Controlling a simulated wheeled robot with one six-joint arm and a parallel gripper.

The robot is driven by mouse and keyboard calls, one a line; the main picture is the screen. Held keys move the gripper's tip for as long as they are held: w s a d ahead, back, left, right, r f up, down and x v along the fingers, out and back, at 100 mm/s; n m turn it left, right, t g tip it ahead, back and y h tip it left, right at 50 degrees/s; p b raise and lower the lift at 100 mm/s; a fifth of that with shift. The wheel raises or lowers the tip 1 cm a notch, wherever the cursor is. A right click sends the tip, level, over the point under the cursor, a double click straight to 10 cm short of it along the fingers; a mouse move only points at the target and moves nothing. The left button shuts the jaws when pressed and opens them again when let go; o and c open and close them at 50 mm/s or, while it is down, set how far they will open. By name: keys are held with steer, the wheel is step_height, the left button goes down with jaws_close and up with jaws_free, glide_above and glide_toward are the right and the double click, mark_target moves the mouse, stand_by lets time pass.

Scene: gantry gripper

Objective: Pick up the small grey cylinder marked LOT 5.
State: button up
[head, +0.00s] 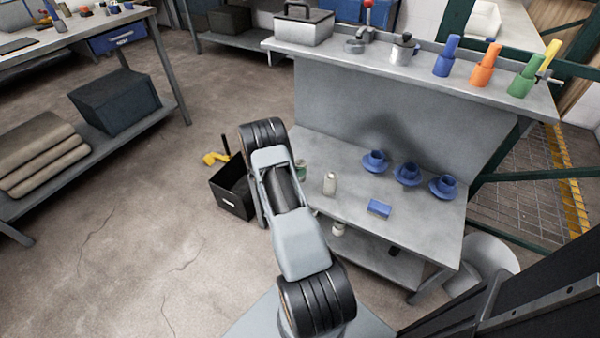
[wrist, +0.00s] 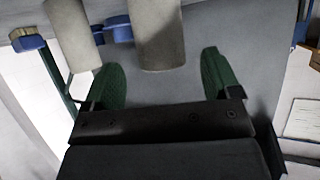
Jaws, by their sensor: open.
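In the wrist view, a grey cylinder (wrist: 156,35) lies ahead of and partly between the two green fingers of my open gripper (wrist: 160,62). A gap shows on both sides of it, and nothing is held. A second grey cylinder (wrist: 72,35) is to its left, outside the left finger. Both are cut off by the top edge, and no LOT marking is readable. In the head view, a small pale grey cylinder (head: 330,183) stands upright on the workbench (head: 340,207). I cannot tell which wrist-view cylinder it is. My gripper is hidden behind my arm there.
A blue block (head: 379,207) and blue cups on saucers (head: 407,174) are to the right. A raised shelf (head: 430,72) runs behind. A black bin (head: 232,190) stands left of the bench.

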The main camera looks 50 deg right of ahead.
steer(key=x, duration=0.4)
steer(key=shift+w+b, duration=0.1)
steer(key=shift+b, duration=0.3)
steer(key=shift+r, duration=0.1)
steer(key=c, duration=1.2)
steer(key=shift+c, duration=0.5)
steer(key=shift+r, duration=0.1)
